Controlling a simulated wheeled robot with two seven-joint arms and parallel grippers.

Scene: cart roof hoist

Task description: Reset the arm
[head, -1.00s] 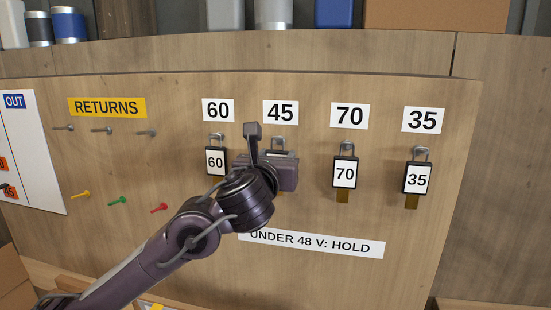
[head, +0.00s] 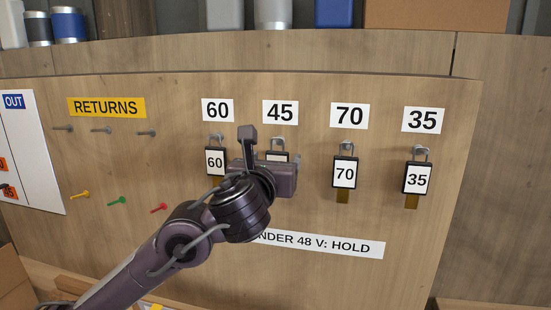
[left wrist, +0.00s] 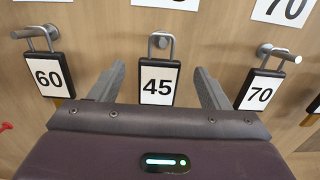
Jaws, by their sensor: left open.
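My left gripper (left wrist: 158,88) is open in the left wrist view, with one finger on each side of the padlock tagged 45 (left wrist: 159,82). That padlock hangs by its shackle from a peg. In the head view my left gripper (head: 275,168) hides most of this padlock, under the 45 sign (head: 280,112). The padlocks tagged 60 (head: 215,161), 70 (head: 345,173) and 35 (head: 417,179) hang from their own pegs. My right gripper is not in view.
A RETURNS label (head: 106,107) sits above several empty pegs (head: 101,130) at the left of the wooden board. Yellow, green and red pins (head: 118,201) stick out lower down. A sign reading HOLD (head: 330,245) is below the padlocks. A white OUT sheet (head: 30,150) is at far left.

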